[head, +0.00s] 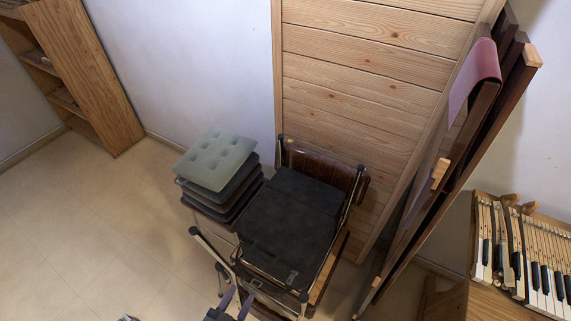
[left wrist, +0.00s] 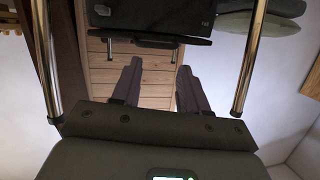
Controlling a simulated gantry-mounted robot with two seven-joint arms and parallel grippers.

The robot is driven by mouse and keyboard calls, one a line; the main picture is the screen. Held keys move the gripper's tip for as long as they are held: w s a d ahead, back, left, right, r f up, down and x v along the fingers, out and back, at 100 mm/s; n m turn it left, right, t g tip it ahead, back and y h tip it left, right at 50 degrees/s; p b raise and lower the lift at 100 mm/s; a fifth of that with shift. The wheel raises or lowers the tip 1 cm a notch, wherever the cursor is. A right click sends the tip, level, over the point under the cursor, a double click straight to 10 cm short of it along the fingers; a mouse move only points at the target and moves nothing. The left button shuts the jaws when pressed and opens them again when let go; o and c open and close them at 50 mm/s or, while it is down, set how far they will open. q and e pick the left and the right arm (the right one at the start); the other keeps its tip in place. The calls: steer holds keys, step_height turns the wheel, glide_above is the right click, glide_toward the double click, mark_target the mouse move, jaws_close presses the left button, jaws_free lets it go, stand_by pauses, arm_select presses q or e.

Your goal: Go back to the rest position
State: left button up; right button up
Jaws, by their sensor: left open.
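My left gripper (head: 238,298) shows at the bottom edge of the head view, beside the metal legs of a black chair. Its two dark fingers stand apart with nothing between them. In the left wrist view the open fingers (left wrist: 160,65) point toward the wood panelling, with chair parts and chrome legs around them. The piano keys (head: 530,255) lie at the right of the head view, well away from this gripper. My right gripper is not in view.
The black chair (head: 285,225) and a stack of cushions (head: 215,160) stand close to my left gripper. Dark framed boards (head: 440,180) lean by the wood panel (head: 350,75). A bookshelf (head: 90,75) stands at the far left. The floor (head: 90,235) at left is mostly clear.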

arm_select(q)
steer(key=s+a+r+n+g+y, duration=0.25)
steer(key=s+a+g+y, duration=0.25)
steer(key=s+a+g, duration=0.6)
step_height(320, 180, up, 33)
steer(key=d+p, duration=0.1)
steer(key=p, duration=3.3)
step_height(320, 180, down, 61)
steer(key=b, duration=6)
steer(key=shift+s+d+r+t+b, duration=0.15)
steer(key=shift+s+d+t+b, duration=0.05)
steer(key=shift+s+t+b, duration=0.2)
steer(key=shift+r+n, duration=0.1)
steer(key=shift+n, duration=0.15)
